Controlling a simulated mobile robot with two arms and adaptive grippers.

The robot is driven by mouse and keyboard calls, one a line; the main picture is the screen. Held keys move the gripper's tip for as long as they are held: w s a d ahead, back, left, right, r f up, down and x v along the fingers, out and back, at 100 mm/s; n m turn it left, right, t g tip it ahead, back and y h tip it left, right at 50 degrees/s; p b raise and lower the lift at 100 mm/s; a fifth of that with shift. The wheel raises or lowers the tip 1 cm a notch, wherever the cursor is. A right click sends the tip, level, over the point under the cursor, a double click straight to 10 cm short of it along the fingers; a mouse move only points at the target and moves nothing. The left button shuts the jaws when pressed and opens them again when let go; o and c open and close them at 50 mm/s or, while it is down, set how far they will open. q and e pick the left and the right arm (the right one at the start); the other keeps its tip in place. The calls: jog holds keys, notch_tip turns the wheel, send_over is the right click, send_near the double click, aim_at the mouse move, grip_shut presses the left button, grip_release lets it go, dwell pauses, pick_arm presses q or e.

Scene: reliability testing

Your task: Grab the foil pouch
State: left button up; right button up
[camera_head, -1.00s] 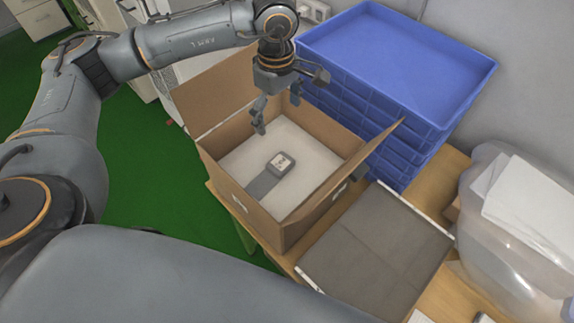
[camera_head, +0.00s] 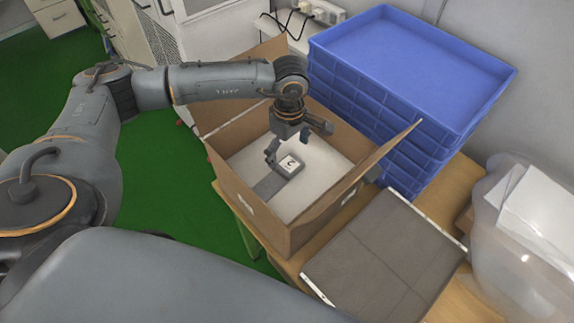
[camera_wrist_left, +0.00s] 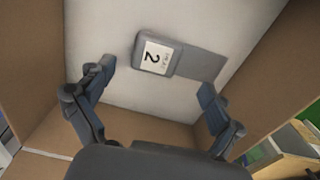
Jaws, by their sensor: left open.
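A grey item with a white label marked 2 (camera_head: 289,166), with a flat grey strip (camera_head: 268,186) extending from it, lies on the white floor of an open cardboard box (camera_head: 262,217). It is the only pouch-like thing I see. It also shows in the left wrist view (camera_wrist_left: 154,55), with the strip to its right. My left gripper (camera_head: 288,146) is inside the box, just above the labelled end, open and empty. In the left wrist view its fingers (camera_wrist_left: 156,78) are spread wide, with the item ahead between and beyond the tips. My right gripper is not in view.
The box walls and raised flaps surround my left gripper. Stacked blue crates (camera_head: 410,75) stand behind the box to the right. A grey tiled panel (camera_head: 385,260) lies to its right on the wooden table, near a clear plastic bag (camera_head: 520,255).

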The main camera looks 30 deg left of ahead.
aim_at(289, 164)
pick_arm(q)
jog(key=shift+f+p, duration=0.5)
jog(key=f+p, duration=0.2)
jog(key=f, duration=0.1)
jog(key=shift+w+f, duration=0.2)
jog(key=shift+f, duration=0.55)
jog(key=shift+c, duration=0.5)
jog(key=c, duration=1.1)
